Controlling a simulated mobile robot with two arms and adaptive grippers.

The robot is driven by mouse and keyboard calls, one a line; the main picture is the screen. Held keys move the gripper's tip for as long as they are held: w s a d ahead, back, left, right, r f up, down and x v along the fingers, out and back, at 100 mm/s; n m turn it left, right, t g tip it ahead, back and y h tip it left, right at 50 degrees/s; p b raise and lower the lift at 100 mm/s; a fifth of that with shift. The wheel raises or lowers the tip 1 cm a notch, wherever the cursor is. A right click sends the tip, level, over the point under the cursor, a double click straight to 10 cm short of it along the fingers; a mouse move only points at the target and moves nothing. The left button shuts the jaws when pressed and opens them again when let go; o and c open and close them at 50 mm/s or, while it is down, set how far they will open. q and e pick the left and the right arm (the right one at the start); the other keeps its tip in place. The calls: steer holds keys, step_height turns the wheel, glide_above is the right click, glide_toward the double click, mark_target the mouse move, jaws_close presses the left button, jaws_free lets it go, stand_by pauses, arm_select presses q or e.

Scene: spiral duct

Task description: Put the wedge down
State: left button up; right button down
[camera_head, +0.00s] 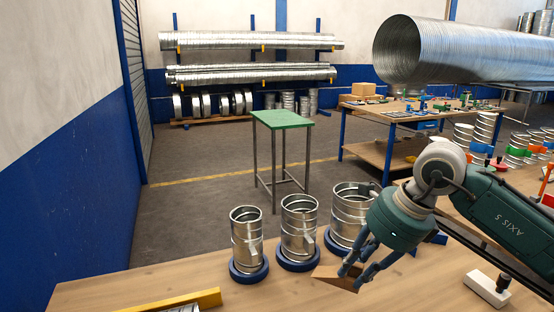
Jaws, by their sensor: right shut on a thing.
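A brown wooden wedge (335,279) is held between the fingers of my right gripper (352,277). The gripper points down and to the left, just over the wooden table (240,295) near its front. I cannot tell whether the wedge touches the table top. The fingers partly cover the wedge. My left gripper is not in view.
Three metal duct pieces (247,238) stand upright on blue round bases along the far table edge, close to the wedge. A yellow bar (180,300) lies at front left. A white block with a dark knob (487,289) lies at right. Bare wood lies between them.

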steer(key=s+d+f+n+g+h, duration=0.1)
steer(key=s+f+n+g+h, duration=0.1)
steer(key=s+f+n, duration=0.3)
steer(key=s+d+f+n+g+h, duration=0.1)
steer(key=s+f+n+g, duration=0.4)
steer(key=s+n, duration=0.7)
steer(key=n, duration=0.7)
steer(key=shift+s+n+h, duration=0.25)
steer(key=shift+n+h, duration=0.15)
steer(key=shift+w+d, duration=0.1)
steer(key=shift+d, duration=0.05)
